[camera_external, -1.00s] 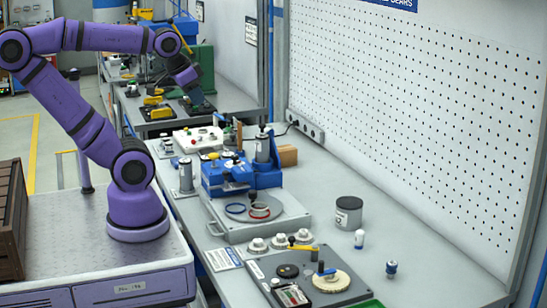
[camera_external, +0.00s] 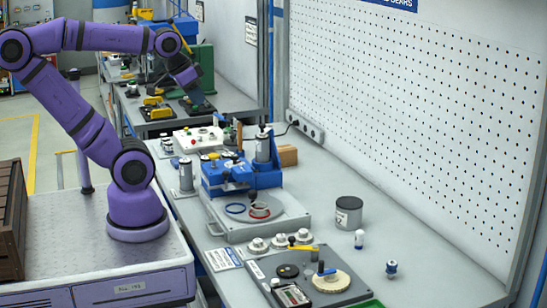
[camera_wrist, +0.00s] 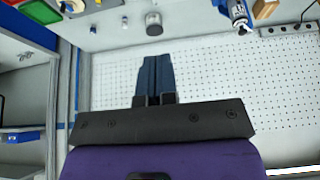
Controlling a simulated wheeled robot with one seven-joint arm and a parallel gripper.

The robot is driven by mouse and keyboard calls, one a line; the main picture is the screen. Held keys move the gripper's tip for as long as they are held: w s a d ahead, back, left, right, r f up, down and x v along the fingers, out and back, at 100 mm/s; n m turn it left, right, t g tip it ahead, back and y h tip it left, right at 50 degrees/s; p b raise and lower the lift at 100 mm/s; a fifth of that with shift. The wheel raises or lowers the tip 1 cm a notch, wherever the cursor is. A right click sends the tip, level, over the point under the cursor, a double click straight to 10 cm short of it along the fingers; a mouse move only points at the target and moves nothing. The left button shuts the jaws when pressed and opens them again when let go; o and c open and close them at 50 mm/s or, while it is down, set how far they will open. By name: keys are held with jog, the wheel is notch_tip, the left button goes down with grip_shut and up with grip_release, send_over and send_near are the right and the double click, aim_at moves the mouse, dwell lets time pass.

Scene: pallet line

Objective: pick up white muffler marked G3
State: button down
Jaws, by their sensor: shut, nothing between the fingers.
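Two small fittings stand on the near bench. One is a white cylinder with a blue band (camera_external: 359,239), just right of the grey can. The other is a blue and white one (camera_external: 391,269), closer to the front right. I cannot read a G3 mark on either, so I cannot tell which is the muffler. Both are tiny at the top of the wrist view, the white one (camera_wrist: 125,19) beside the can. My gripper (camera_wrist: 156,60) is shut and empty, its dark fingers against the pegboard. In the external view it is up at the far end, well away from both fittings.
A grey can (camera_external: 349,213) stands beside the white cylinder. A blue fixture (camera_external: 240,177) on a grey plate, white round knobs (camera_external: 280,241) and a dark tray of parts (camera_external: 310,275) crowd the left side. The pegboard (camera_external: 410,110) rises behind. The right bench top is mostly clear.

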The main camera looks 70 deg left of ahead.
jog(key=c, duration=0.8)
grip_release()
